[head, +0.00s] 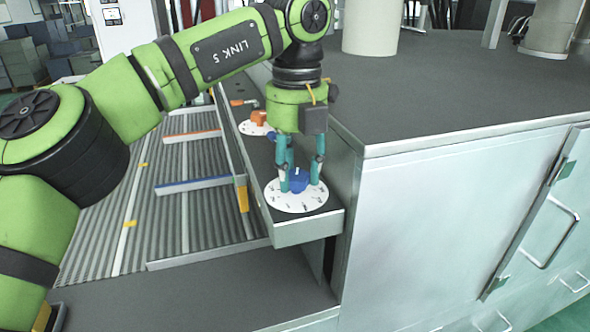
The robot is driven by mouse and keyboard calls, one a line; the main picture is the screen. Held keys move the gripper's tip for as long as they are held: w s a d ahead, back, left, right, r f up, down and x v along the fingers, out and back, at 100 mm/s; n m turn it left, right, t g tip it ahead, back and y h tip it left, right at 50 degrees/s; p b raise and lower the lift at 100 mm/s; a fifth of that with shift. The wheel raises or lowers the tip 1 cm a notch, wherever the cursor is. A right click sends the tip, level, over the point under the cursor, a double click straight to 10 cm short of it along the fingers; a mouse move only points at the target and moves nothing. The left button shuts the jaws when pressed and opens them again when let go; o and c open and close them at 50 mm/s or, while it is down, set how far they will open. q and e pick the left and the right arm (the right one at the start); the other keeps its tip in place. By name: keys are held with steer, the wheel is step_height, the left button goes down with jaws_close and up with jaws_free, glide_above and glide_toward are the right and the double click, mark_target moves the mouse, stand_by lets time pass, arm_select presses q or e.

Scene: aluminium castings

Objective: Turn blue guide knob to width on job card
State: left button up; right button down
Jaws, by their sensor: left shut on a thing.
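The blue guide knob (299,181) sits at the middle of a white round dial (306,203) with dark marks, on the end of a narrow grey ledge. My left gripper (299,184) points down over it, its teal fingers shut on the knob and partly hiding it. The dial's numbers are too small to read. A small white card (111,15) with dark print stands at the upper left; I cannot tell whether it is the job card, and its text is not readable. My right gripper is not in view.
An orange knob (258,117) on another dial sits farther back on the ledge. Left of it lies a ribbed conveyor bed (120,215) with a blue-topped guide rail (195,185) and an orange-topped one (192,137). A grey-topped cabinet (450,90) stands close on the right.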

mark_target(296, 171)
arm_select(q)
steer(key=shift+w+r+n, duration=0.25)
steer(key=shift+r+n, duration=0.05)
steer(key=shift+r, duration=0.05)
steer(key=o, duration=1)
steer(key=shift+o, duration=0.9)
steer(key=shift+w+f, duration=0.25)
steer(key=shift+r, duration=3.75)
